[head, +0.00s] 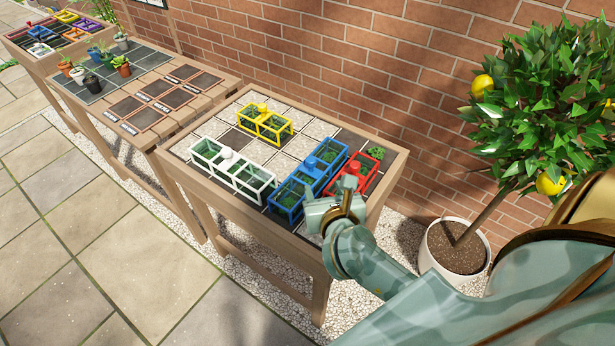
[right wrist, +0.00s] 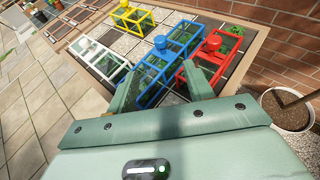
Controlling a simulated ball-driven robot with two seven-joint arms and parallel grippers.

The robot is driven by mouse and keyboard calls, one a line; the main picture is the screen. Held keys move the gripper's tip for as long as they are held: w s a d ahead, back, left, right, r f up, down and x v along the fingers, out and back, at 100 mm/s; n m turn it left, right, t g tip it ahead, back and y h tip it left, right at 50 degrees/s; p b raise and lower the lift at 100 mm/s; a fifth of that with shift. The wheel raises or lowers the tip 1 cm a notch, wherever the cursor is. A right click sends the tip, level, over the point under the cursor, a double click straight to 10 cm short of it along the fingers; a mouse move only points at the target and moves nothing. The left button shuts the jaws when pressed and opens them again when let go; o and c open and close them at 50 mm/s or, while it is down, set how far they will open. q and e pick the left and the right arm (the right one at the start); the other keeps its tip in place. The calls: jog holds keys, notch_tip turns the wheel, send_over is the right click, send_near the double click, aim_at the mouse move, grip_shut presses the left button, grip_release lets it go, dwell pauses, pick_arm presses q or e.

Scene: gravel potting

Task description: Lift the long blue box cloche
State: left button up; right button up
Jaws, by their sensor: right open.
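The long blue box cloche (head: 310,162) stands on the tiled top of the nearest table, with green plants inside its open frame and a round blue knob on top. It also shows in the right wrist view (right wrist: 160,42). My right gripper (head: 322,207) is open at the near end of the blue cloche and hides part of it. In the right wrist view the fingers (right wrist: 160,86) stand apart, with the near part of the blue frame showing between them. I cannot tell whether they touch it. My left gripper is not in view.
A red cloche (head: 351,167) stands close to the right of the blue one, partly behind my gripper. A white cloche (head: 226,153) is to the left and a yellow one (head: 263,108) behind. A brick wall (head: 330,60) and a potted lemon tree (head: 452,262) bound the right.

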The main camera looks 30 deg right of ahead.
jog(key=b, duration=0.2)
send_near(312, 161)
jog(key=x, duration=0.4)
jog(key=b+x, duration=0.1)
jog(key=x, duration=0.4)
jog(key=shift+w+f+b, duration=0.1)
jog(key=shift+w+b, duration=0.1)
jog(key=shift+b, duration=0.2)
jog(key=shift+c, duration=1)
grip_shut()
